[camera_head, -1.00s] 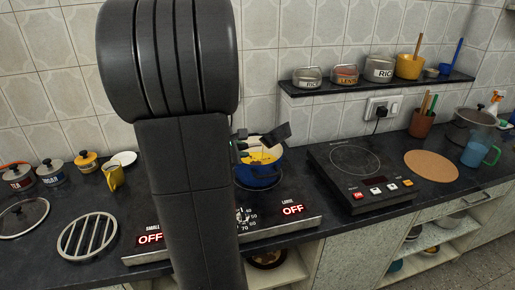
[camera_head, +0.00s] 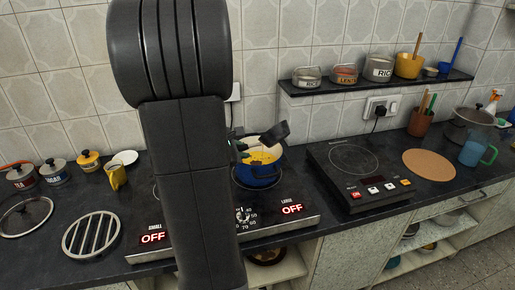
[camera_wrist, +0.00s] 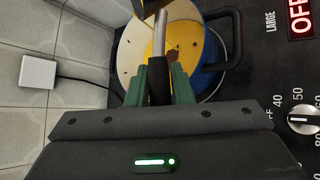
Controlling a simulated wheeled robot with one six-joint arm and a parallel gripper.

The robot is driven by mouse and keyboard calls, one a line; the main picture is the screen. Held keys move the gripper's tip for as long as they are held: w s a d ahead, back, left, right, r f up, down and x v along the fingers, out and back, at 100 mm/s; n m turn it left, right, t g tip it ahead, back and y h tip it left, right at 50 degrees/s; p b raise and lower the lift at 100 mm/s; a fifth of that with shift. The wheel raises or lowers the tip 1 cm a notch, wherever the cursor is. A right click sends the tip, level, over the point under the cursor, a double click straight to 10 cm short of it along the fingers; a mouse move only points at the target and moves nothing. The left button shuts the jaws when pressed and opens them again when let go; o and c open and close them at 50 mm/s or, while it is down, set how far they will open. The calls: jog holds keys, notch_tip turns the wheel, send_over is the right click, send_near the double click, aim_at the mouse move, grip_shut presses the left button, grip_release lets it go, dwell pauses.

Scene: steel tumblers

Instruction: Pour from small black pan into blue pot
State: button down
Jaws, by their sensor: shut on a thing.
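The blue pot (camera_head: 258,178) stands on the large burner side of the hob, with yellow-orange contents inside. The small black pan (camera_head: 274,132) is held tilted above the back of the pot. My gripper (camera_head: 241,148) is at the pot's left, mostly hidden behind my arm in the head view. In the wrist view, the green fingers of my gripper (camera_wrist: 161,84) are shut on the pan's dark handle. Only part of the pan (camera_wrist: 148,6) shows at the top edge there, over the pot (camera_wrist: 212,58). Whether anything is flowing from the pan cannot be told.
The hob (camera_head: 275,222) shows OFF on both displays. A portable cooktop (camera_head: 385,203) stands right of the pot. A shelf (camera_head: 350,88) with containers hangs behind.

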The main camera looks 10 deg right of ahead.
jog(key=shift+s+d+f+n+g+h+p, duration=0.1)
jog(key=shift+n+g+h+p, duration=0.35)
jog(key=shift+p, duration=1.5)
jog(key=shift+s+n+g+h+p, duration=0.2)
jog(key=shift+n+g+p, duration=0.45)
jog(key=shift+p, duration=1.25)
jog(key=shift+w+a+f+n+g+h+p, duration=0.1)
jog(key=shift+w+a+n+g+h+p, duration=0.3)
jog(key=shift+w, duration=0.3)
jog(key=shift+s+d+n+g+h, duration=0.1)
jog(key=shift+s+n+g+h, duration=0.05)
jog(key=shift+n+g+h, duration=0.45)
jog(key=shift+s+d+n+g+h, duration=0.1)
jog(key=shift+n+g+h, duration=0.45)
jog(key=shift+n+g, duration=0.05)
dwell(2.3)
